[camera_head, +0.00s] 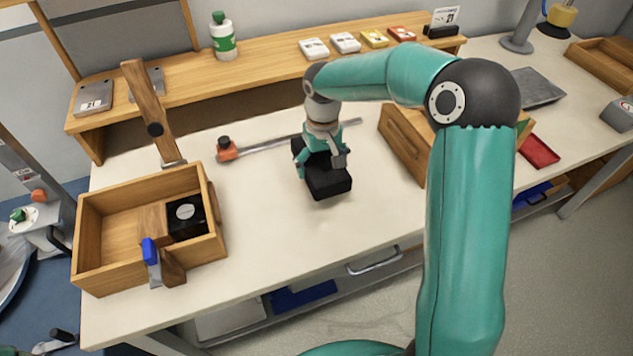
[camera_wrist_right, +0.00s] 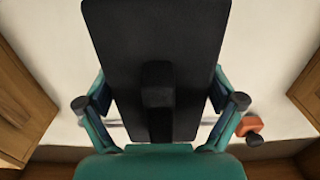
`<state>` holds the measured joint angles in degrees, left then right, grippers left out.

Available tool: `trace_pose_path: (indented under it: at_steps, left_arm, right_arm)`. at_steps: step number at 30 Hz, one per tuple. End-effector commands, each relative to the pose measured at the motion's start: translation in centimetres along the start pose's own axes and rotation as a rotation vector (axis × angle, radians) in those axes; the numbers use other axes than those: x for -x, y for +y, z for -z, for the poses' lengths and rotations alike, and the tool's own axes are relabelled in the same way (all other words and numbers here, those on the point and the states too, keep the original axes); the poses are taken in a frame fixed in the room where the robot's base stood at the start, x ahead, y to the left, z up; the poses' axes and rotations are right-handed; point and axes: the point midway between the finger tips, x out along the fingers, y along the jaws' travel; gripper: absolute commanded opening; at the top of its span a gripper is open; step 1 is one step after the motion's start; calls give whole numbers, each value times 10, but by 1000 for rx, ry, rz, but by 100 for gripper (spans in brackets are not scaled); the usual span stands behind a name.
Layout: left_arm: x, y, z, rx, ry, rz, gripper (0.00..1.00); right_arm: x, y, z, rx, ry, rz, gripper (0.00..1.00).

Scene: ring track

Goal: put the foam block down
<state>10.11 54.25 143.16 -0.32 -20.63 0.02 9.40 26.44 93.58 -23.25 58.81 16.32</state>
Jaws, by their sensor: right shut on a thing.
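The foam block (camera_head: 329,184) is a dark black rectangular block. It is under my right gripper (camera_head: 320,162) over the middle of the white bench top. In the right wrist view the block (camera_wrist_right: 155,40) fills the upper middle, with a raised dark part along its centre. The fingers of my right gripper (camera_wrist_right: 160,105) stand on either side of it, shut on it. I cannot tell whether the block's underside touches the bench or is slightly above it. The gripper hides part of the block in the head view. My left gripper is not in view.
A bar clamp (camera_head: 290,141) with an orange end lies behind the block. A wooden tray (camera_head: 95,240) with tools stands left, and a wooden box (camera_head: 403,145) stands right. A raised shelf (camera_head: 270,58) runs along the back. The bench in front of the block is bare.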

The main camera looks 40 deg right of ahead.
Motion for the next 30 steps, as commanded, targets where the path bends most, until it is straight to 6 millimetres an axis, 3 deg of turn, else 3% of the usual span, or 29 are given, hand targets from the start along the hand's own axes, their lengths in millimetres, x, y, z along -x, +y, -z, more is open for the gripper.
trace_pose_path:
  at_steps: [15, 27, 28, 30]
  left_arm:
    - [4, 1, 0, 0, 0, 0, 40]
    - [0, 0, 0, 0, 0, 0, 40]
    - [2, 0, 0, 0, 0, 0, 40]
    - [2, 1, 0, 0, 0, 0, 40]
  right_arm:
    - [-55, -1, 0, 1, -1, 0, 69]
    - [-63, -2, 1, 3, 1, 0, 69]
    - [-61, -2, 1, 3, 1, 0, 98]
    - [-61, -2, 1, 3, 1, 0, 100]
